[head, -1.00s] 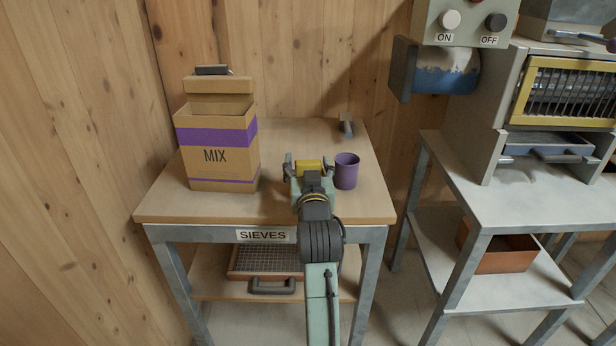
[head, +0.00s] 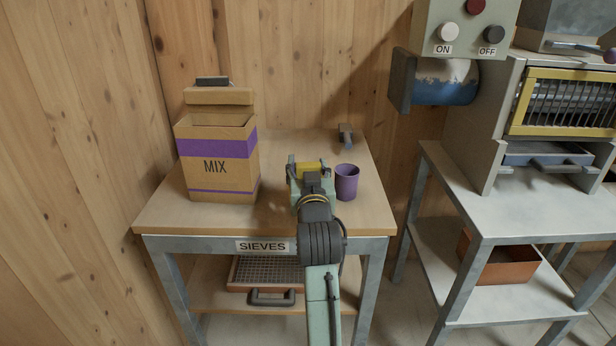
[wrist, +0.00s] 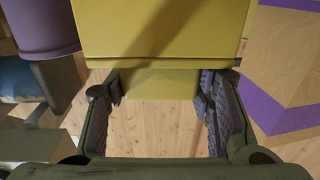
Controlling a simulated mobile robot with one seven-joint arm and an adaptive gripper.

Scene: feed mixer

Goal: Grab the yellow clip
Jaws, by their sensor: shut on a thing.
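The yellow clip (head: 311,167) is at the end of my arm, above the sieves table, just left of the purple cup. In the wrist view the clip (wrist: 165,30) is a broad yellow block filling the top middle, with a lower yellow part (wrist: 160,84) between the fingers. My gripper (head: 308,172) is shut on the clip, with one finger at each side. In the wrist view my gripper (wrist: 168,88) has its dark ribbed pads against the clip's sides. The arm hides the clip's near lower side, and I cannot tell whether it touches the table.
The purple cup (head: 347,182) stands close to the right of my gripper. A MIX box (head: 217,165) stands at left on the wooden table (head: 190,216). A small grey-handled object (head: 345,136) lies at the back right. A sieve (head: 268,271) is on the lower shelf.

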